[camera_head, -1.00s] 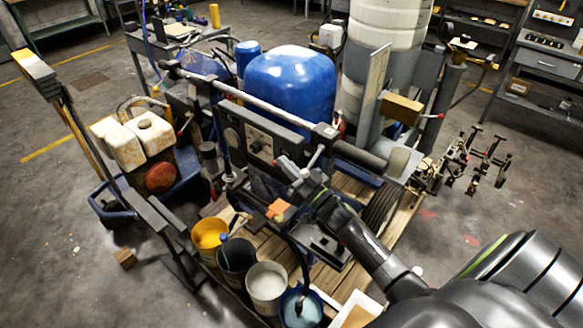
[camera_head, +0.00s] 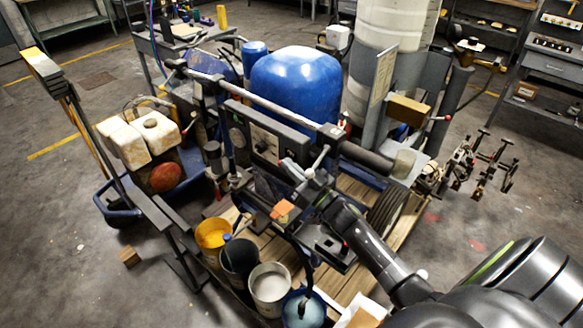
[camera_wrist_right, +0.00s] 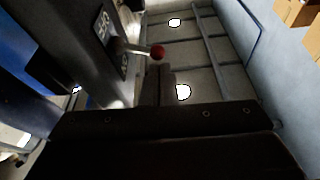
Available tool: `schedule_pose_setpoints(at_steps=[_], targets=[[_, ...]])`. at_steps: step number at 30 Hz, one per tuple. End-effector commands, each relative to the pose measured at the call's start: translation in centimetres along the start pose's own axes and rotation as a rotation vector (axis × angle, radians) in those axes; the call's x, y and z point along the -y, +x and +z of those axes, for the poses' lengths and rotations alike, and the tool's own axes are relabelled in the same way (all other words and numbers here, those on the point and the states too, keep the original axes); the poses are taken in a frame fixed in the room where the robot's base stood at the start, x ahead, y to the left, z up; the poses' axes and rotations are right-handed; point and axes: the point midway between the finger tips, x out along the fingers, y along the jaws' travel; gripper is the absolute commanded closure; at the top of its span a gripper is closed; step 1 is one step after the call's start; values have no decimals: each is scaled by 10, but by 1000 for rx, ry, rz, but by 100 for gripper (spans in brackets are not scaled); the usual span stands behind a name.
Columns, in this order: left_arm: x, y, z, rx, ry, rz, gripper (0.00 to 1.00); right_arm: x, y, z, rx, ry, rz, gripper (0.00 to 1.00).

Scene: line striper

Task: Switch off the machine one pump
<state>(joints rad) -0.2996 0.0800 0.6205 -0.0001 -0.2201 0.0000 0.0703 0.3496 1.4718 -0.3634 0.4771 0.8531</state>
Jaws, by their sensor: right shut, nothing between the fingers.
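The line striper (camera_head: 240,103), a machine with a blue tank (camera_head: 296,85), stands in the middle of the head view. A dark panel with a pale dial plate (camera_head: 264,143) faces the near side. My right gripper (camera_head: 291,168) is shut and empty, just right of and below that plate. In the right wrist view, a toggle lever with a red ball tip (camera_wrist_right: 158,52) sticks out from a dark panel with white label plates (camera_wrist_right: 102,24). My dark right gripper (camera_wrist_right: 167,82) is close below the red tip. Contact cannot be told. My left gripper is not in view.
A grey post (camera_head: 65,90) rises at the left. Open floor (camera_head: 60,240) lies at the left.

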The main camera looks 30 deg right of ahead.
Motion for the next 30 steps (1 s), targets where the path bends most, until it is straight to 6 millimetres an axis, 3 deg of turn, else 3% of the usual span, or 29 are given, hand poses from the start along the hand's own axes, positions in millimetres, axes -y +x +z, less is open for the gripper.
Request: schedule_pose_setpoints(at_steps=[11, 30], targets=[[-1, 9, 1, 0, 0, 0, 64, 2, -2, 7, 1, -118, -40, 100], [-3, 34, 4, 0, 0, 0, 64, 4, -9, 26, 0, -586, -202, 100]])
